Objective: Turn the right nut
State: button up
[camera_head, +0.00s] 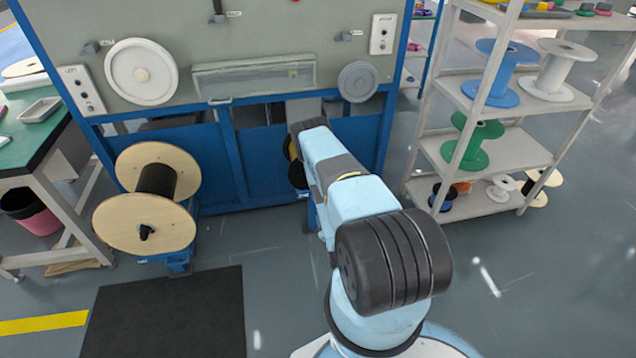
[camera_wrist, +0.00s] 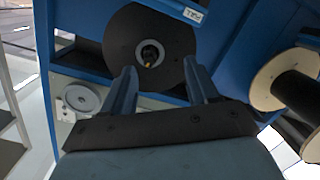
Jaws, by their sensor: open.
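The right nut (camera_wrist: 150,55) is a small dark piece with a brassy spot at the hub of a black disc-shaped reel (camera_wrist: 125,40) in the wrist view. My gripper (camera_wrist: 160,68) is open and empty, its two fingers apart. The nut appears between the fingertips, a little toward the left finger, and looks beyond them; I see no contact. In the head view, the reel (camera_head: 297,174) shows only as a dark edge with some yellow, mostly hidden by my arm. The nut and my gripper's fingers are hidden there.
A wooden spool (camera_head: 146,228) with black winding stands left of my arm, and shows at right in the wrist view (camera_wrist: 268,80). The blue cabinet (camera_head: 250,165) is behind. A shelf rack (camera_head: 520,145) with spools stands right. Floor between is clear, with a black mat (camera_head: 165,315).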

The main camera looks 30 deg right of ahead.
jog(key=w+d+r+m, duration=0.2)
jog(key=w+m, duration=0.1)
jog(key=w, duration=0.5)
jog(key=w+d+r+m+t, duration=0.1)
jog(key=w+d+r+m, duration=0.1)
jog(key=w, duration=0.6)
jog(key=shift+d+r+m+t, duration=0.2)
jog(key=shift+d+m+t, duration=0.1)
jog(key=shift+m, duration=0.2)
jog(key=shift+c, duration=0.3)
jog(key=c, duration=1)
jog(key=shift+s+n, duration=0.1)
jog(key=shift+n, duration=1.6)
jog(key=o, duration=1.1)
jog(key=shift+c, duration=0.2)
